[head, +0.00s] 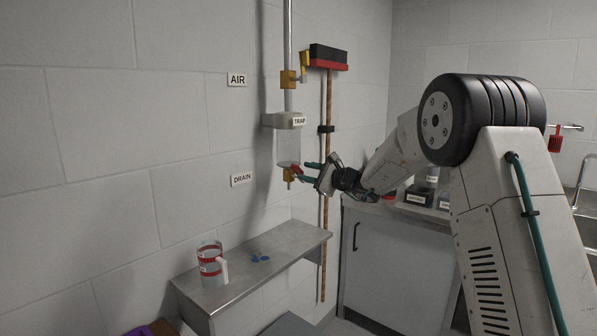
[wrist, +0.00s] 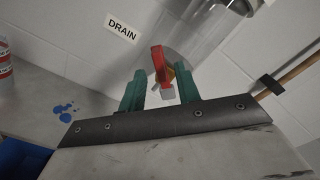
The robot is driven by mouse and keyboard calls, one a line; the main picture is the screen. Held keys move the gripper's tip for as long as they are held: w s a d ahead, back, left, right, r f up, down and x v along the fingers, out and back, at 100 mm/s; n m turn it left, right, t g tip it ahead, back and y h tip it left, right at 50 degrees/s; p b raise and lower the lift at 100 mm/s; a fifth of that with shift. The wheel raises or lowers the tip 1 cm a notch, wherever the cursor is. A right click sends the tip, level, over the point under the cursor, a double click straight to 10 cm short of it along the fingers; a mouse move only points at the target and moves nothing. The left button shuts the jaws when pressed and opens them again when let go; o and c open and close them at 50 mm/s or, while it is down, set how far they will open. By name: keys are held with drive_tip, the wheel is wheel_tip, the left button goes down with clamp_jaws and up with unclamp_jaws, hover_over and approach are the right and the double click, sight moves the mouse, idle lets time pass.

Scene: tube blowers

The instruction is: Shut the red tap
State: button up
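The red tap (head: 295,167) is a small red lever on a brass fitting under the clear trap bowl (head: 288,148), by the DRAIN label (head: 242,179). In the wrist view its red lever (wrist: 158,64) stands between my two teal fingers, with brass and a grey piece beside it. My gripper (head: 306,171) is open, one finger on each side of the lever. The fingers also show in the wrist view (wrist: 160,87). A gap shows on both sides, and I cannot tell how deep the lever sits between the fingers.
A metal shelf (head: 285,245) below holds a jug with a red band (head: 207,266) and blue drops (head: 260,258). A broom (head: 326,200) hangs close on the right. A second brass valve (head: 288,79) sits above the trap, by the AIR label (head: 237,80).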

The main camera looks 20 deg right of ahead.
sight(301, 170)
drive_tip(key=x, duration=0.4)
drive_tip(key=shift+w, duration=0.1)
clamp_jaws()
